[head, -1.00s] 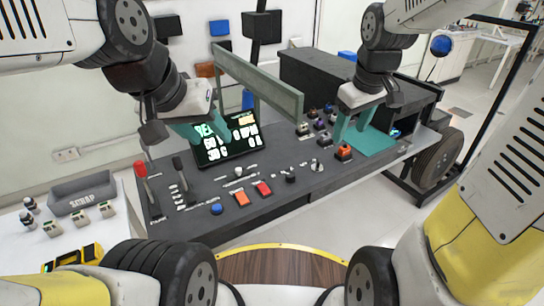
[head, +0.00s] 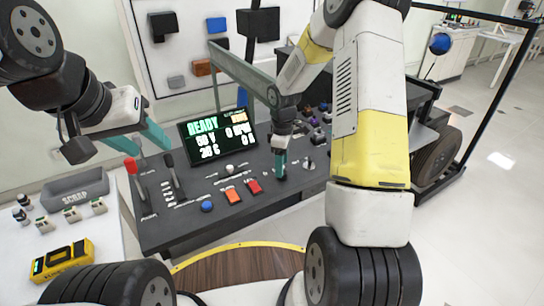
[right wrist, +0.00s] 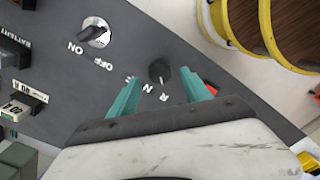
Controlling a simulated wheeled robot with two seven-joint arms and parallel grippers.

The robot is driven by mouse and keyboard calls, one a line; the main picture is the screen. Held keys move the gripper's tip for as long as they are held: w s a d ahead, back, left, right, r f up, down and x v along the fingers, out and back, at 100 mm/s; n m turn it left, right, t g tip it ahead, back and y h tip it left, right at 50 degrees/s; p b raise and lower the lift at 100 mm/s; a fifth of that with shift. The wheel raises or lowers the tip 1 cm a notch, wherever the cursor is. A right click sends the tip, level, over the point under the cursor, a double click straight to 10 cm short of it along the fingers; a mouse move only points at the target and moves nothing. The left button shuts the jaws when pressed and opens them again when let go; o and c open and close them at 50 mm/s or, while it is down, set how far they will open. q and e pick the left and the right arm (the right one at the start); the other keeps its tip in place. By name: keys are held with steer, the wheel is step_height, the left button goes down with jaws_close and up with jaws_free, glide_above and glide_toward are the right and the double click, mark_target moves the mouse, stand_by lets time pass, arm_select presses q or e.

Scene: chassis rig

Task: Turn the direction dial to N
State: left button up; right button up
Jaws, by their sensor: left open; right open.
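The direction dial (right wrist: 160,72) is a small black knob on the dark console panel in the right wrist view. Letters including N and R are printed beside it. Its narrow end faces the side of the letters, close to R, but the exact setting is hard to tell. My right gripper (right wrist: 158,98) is open, its teal fingers on either side of the dial with gaps. In the head view my right gripper (head: 281,160) points down at the console and hides the dial. My left gripper (head: 147,142) is open and empty above the console's left end.
An ON/OFF switch (right wrist: 96,33) sits near the dial. The console (head: 205,225) also carries a screen (head: 217,135) reading READY, red and orange buttons (head: 233,196), a blue button (head: 207,206) and a red-knobbed lever (head: 131,166). A scrap bin (head: 75,194) stands at left.

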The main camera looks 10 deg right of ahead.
steer(key=shift+f, duration=1.6)
jaws_close()
steer(key=m, duration=0.4)
steer(key=shift+m, duration=0.3)
steer(key=m, duration=0.4)
